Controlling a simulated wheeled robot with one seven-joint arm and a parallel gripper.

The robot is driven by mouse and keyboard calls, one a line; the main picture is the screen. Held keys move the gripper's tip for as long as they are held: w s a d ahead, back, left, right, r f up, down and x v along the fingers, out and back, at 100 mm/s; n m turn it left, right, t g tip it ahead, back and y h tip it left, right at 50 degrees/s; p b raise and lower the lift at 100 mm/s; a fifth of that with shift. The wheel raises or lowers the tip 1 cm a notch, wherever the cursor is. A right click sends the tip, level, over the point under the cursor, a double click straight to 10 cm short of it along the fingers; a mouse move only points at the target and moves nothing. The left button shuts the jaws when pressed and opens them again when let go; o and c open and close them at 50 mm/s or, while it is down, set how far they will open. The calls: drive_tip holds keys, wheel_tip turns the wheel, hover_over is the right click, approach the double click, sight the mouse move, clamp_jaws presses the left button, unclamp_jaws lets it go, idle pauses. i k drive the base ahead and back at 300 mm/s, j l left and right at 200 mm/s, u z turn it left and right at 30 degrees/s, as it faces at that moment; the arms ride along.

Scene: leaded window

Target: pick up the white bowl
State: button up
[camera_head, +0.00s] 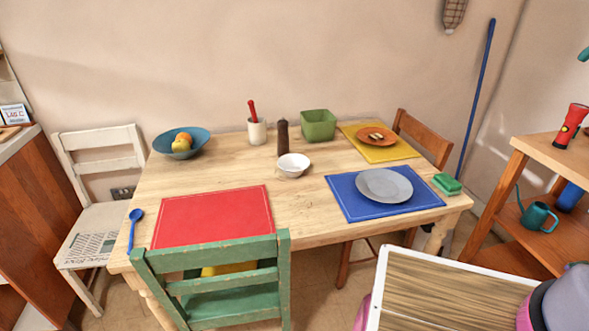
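The white bowl (293,165) is small and stands upright near the middle of the wooden table (310,225). It looks empty. Its near side is unobstructed, and the dark pepper mill (283,137) stands close behind it to the left. My gripper is not in view, so its opening and its distance from the bowl do not show.
A green square container (318,125), a white cup (257,131) with a red-handled tool, and a blue fruit bowl (205,141) stand behind. A grey plate (384,186) lies on a blue mat (350,203). A green chair (235,284) blocks the front edge.

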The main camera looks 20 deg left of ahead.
sight(293, 164)
drive_tip(key=j+u, duration=0.1)
drive_tip(key=u, duration=0.25)
drive_tip(key=i+j+u, duration=0.1)
drive_tip(key=u, duration=0.3)
drive_tip(key=i+u, duration=0.1)
drive_tip(key=u, duration=0.25)
